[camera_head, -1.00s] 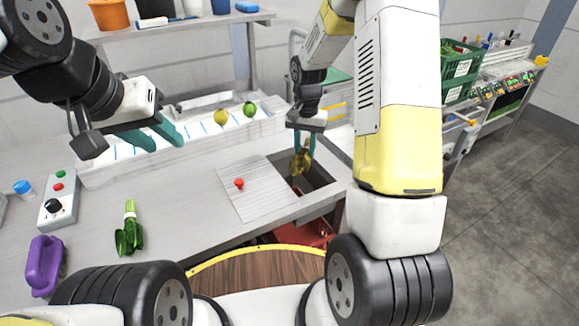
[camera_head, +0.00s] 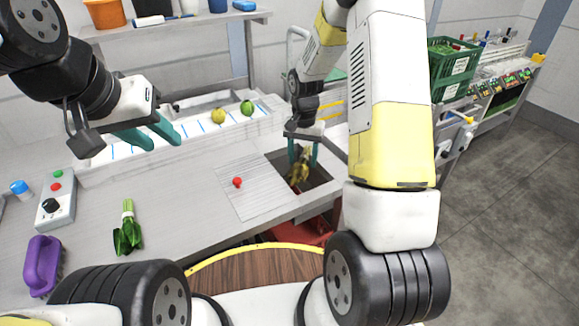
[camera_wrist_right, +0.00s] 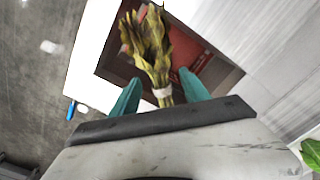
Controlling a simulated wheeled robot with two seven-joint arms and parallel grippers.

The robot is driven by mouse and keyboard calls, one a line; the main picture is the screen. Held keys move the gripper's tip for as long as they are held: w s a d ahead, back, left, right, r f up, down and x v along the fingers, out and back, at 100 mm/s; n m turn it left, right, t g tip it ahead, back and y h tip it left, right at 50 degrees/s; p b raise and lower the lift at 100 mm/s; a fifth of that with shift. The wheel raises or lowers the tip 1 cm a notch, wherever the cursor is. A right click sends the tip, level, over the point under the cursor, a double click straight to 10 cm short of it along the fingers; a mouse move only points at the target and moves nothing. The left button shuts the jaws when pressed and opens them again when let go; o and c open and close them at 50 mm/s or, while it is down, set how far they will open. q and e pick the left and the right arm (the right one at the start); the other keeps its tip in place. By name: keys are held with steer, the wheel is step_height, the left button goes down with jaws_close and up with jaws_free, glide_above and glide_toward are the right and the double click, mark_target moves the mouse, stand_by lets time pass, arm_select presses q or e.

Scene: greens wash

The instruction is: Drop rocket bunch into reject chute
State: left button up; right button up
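The rocket bunch (camera_head: 301,166) is yellowed and wilted, with a pale band around its stems. It is between and just below the fingers of my right gripper (camera_head: 303,152), over the reject chute's square opening (camera_head: 318,183) in the counter. In the right wrist view the bunch (camera_wrist_right: 150,45) has gaps on both sides between it and the spread teal fingers (camera_wrist_right: 160,95). My right gripper is open. Dark red shows inside the chute (camera_wrist_right: 205,75). My left gripper (camera_head: 160,135) is open and empty above the counter at left.
A green leafy bunch (camera_head: 127,232) lies on the counter, near a purple-handled item (camera_head: 42,265) and a button box (camera_head: 56,200). A red knob (camera_head: 237,182) sits on a ribbed panel left of the chute. A trough (camera_head: 175,140) with two round produce items runs behind.

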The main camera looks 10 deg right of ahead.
mark_target(303, 159)
steer(key=shift+r, duration=3.9)
steer(key=shift+r, duration=0.2)
steer(key=s+r+n+t+y, duration=0.1)
steer(key=s+r+n+t, duration=0.2)
steer(key=s+r, duration=1)
steer(key=s+a+r+n+t, duration=0.1)
steer(key=s+r, duration=0.2)
steer(key=s, duration=0.2)
steer(key=s+a+r+n+t+y, duration=0.1)
steer(key=s+r+t, duration=0.1)
steer(key=s, duration=0.4)
steer(key=shift+r+n, duration=0.3)
steer(key=shift+r, duration=0.15)
